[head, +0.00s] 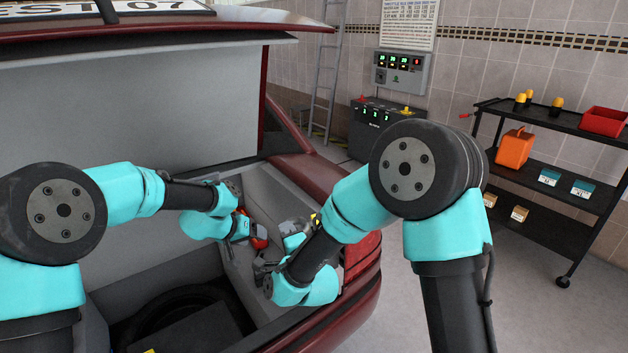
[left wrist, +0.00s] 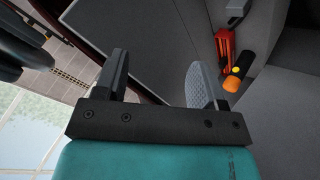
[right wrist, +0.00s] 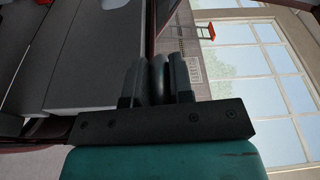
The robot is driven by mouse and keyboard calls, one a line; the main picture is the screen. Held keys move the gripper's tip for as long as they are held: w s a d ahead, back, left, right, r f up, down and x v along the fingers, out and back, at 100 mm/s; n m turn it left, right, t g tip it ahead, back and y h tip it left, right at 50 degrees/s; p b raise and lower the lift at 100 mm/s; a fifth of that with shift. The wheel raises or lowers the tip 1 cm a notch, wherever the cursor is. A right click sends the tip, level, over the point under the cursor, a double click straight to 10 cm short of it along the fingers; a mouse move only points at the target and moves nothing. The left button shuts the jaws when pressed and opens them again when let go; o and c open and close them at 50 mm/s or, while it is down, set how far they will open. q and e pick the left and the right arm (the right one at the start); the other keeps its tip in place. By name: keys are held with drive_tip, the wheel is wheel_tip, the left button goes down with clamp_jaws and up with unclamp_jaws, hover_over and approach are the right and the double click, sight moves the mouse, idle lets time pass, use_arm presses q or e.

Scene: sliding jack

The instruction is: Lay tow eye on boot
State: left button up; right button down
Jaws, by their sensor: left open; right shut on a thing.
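My right gripper (right wrist: 158,70) is shut on a smooth grey rounded piece, which I take to be the tow eye (right wrist: 158,84). Only a part of it shows between the fingers in the right wrist view. In the head view my right wrist is low over the right side of the open boot (head: 240,277), and the held piece is hard to make out. My left gripper (left wrist: 160,78) is open, with nothing between its fingers in the left wrist view. In the head view it is inside the boot, partly hidden by its own wrist.
A red tool (left wrist: 225,50) and an orange-and-black cylinder (left wrist: 237,76) lie right of my left fingers. A dark round well (head: 170,312) is open at the boot's front. The car's red rear edge (head: 362,283) borders the boot. A black trolley (head: 560,145) stands at right.

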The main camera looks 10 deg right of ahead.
use_arm(q)
drive_tip(key=w+d+r+m, duration=0.3)
drive_tip(key=d+r+m, duration=0.15)
drive_tip(key=r, duration=0.65)
drive_tip(key=s+d+r+m+g+y, duration=0.2)
drive_tip(key=s+d+r+m+y, duration=0.1)
drive_tip(key=d, duration=0.3)
drive_tip(key=s+d+r+m+g+y, duration=0.2)
drive_tip(key=s+d+r+m+y, duration=0.2)
drive_tip(key=d, duration=0.3)
drive_tip(key=shift+r+m+g, duration=0.3)
drive_tip(key=shift+r+m, duration=0.05)
drive_tip(key=shift+m, duration=0.5)
drive_tip(key=shift+f, duration=0.1)
wheel_tip(320, 180, down, 12)
drive_tip(key=shift+c, duration=0.2)
